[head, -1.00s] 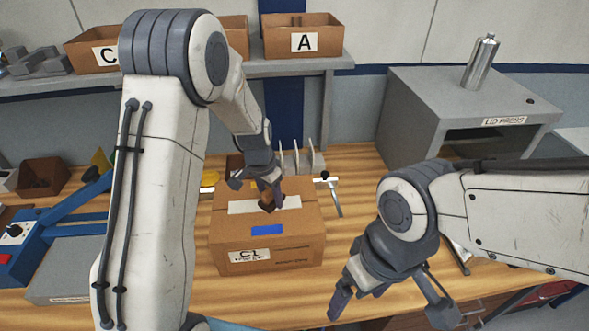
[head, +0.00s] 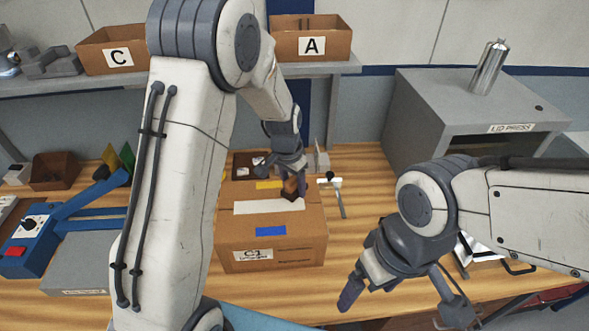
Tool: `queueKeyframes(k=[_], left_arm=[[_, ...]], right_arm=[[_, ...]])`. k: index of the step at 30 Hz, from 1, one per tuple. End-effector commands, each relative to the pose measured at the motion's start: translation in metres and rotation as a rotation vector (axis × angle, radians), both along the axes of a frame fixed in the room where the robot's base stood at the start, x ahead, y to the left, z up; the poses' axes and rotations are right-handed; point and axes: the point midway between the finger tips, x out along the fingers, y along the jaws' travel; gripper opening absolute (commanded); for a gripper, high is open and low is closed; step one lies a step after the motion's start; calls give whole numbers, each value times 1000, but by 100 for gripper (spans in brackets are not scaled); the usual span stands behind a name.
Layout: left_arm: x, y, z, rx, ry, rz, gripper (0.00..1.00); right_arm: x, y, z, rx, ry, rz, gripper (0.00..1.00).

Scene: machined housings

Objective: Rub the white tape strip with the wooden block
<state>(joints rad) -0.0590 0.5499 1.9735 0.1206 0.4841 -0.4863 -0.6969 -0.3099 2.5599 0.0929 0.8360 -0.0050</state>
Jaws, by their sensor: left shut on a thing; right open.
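The white tape strip (head: 262,208) lies across the top of a closed cardboard box (head: 272,232) labelled C1. My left gripper (head: 289,188) is shut on the small brown wooden block (head: 291,195). The block is at the strip's right end, low over the box top; I cannot tell whether it touches. The gripper's fingers partly hide the block. My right gripper (head: 392,300) is open and empty in front and to the right of the box, pointing down.
A yellow strip (head: 270,184) and a blue label (head: 271,231) are on the box. A grey lid press (head: 480,105) stands at the back right. A blue-and-grey device (head: 75,240) sits at the left. Bins C (head: 118,57) and A (head: 313,46) stand on the shelf.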

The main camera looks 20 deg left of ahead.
Motion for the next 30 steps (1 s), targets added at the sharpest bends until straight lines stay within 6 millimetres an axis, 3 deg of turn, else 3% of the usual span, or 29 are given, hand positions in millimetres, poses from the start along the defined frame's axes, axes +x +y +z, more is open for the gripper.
queueKeyframes(k=[1, 11, 30], left_arm=[[1, -1, 9, -1, -2, -2, 0], [2, -5, 36, 0, -3, -8, 0], [2, -6, 36, 0, -2, -8, 0]], right_arm=[[0, 0, 8, 0, 0, 1, 90], [0, 0, 28, 0, 0, 3, 90], [0, 0, 28, 0, 0, 3, 90]])
